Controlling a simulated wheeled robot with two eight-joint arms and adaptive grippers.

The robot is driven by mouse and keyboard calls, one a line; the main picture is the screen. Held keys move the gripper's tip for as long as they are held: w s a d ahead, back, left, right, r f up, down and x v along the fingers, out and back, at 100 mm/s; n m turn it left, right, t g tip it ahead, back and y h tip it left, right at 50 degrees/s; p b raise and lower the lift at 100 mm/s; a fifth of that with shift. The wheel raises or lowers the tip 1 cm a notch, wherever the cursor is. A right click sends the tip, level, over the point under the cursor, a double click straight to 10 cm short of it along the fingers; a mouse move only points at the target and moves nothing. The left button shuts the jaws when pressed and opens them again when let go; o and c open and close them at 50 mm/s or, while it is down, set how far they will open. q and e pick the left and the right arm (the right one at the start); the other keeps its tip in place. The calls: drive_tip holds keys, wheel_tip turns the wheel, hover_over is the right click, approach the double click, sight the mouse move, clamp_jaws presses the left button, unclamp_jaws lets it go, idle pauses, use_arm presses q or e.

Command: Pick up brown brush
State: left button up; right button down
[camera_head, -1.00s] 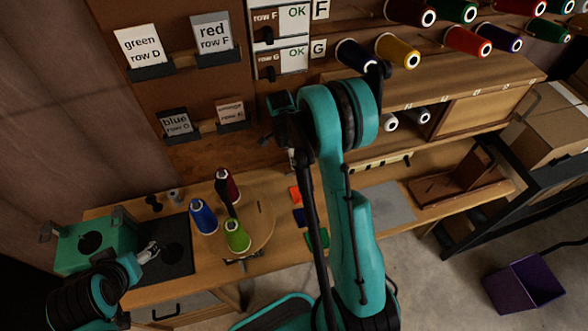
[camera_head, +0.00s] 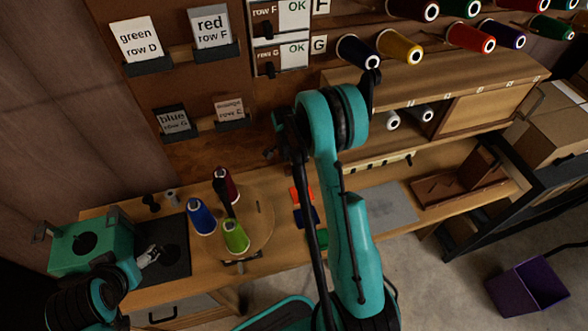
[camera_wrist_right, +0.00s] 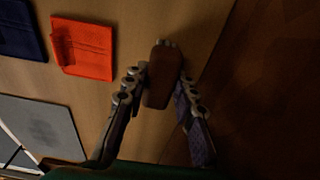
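The brown brush (camera_wrist_right: 158,80) shows in the right wrist view, with its short pale bristles at the upper end. It lies between the two fingers of my right gripper (camera_wrist_right: 162,72), which are spread on either side of it. The fingertips are close to its sides; firm contact is not clear. In the head view my right arm hides the brush and the right fingers. My left gripper (camera_head: 148,255) is over the dark mat beside the teal box, and its finger gap is too small to judge.
An orange cloth (camera_wrist_right: 82,48) and a dark blue cloth (camera_wrist_right: 20,30) lie beside the brush. A grey mat (camera_head: 385,205) is further right on the bench. Blue, green and dark red thread cones (camera_head: 201,217) stand on a round wooden board. Labelled holders and a thread rack rise behind.

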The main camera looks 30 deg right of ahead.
idle(0.3)
drive_tip(key=shift+s+r+p, duration=0.2)
drive_tip(key=shift+r+p, duration=0.15)
drive_tip(key=shift+r, duration=0.15)
drive_tip(key=r, duration=0.2)
drive_tip(key=r+p, duration=0.1)
drive_tip(key=r, duration=0.1)
drive_tip(key=r+p, duration=0.1)
drive_tip(key=r, duration=0.1)
drive_tip(key=shift+s+a+r, duration=0.1)
drive_tip(key=shift+s+r, duration=0.1)
drive_tip(key=shift+s, duration=0.05)
drive_tip(key=s+a, duration=0.2)
drive_tip(key=s, duration=0.7)
drive_tip(key=s+a+p, duration=0.1)
drive_tip(key=s+a, duration=0.1)
drive_tip(key=s, duration=0.7)
drive_tip(key=shift+s+a+f, duration=0.2)
drive_tip(key=shift+s+a, duration=0.05)
drive_tip(key=shift+s, duration=0.05)
